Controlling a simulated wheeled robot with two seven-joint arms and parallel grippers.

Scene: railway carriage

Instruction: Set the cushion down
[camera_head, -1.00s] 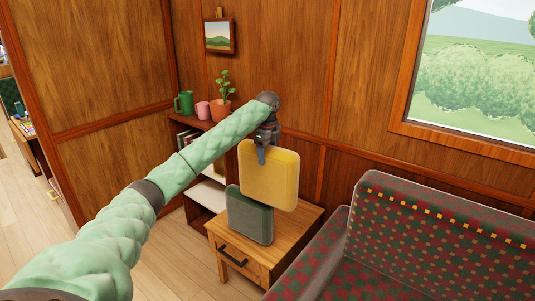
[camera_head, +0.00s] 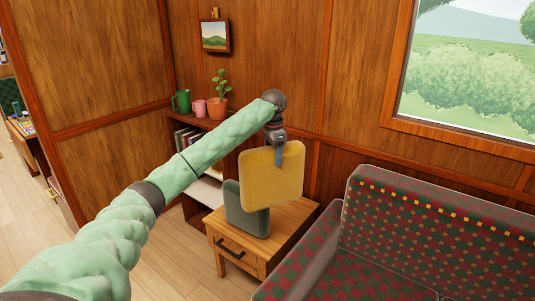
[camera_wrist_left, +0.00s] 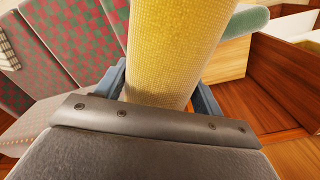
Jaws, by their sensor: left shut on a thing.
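A yellow cushion (camera_head: 272,178) hangs upright from my left gripper (camera_head: 278,150), which is shut on its top edge. In the left wrist view the cushion (camera_wrist_left: 178,45) fills the space between the two blue fingers. In the head view the yellow cushion overlaps a green cushion (camera_head: 240,212) that stands upright on a small wooden side table (camera_head: 296,224). Whether the yellow cushion's lower edge touches the tabletop is hard to tell. My right gripper is not in view.
A seat with red and green checks (camera_head: 430,225) stands right of the table. Behind and left is a shelf (camera_head: 205,190) with books, a green mug (camera_head: 181,101), a pink cup (camera_head: 199,108) and a potted plant (camera_head: 218,106). The tabletop's right part is bare.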

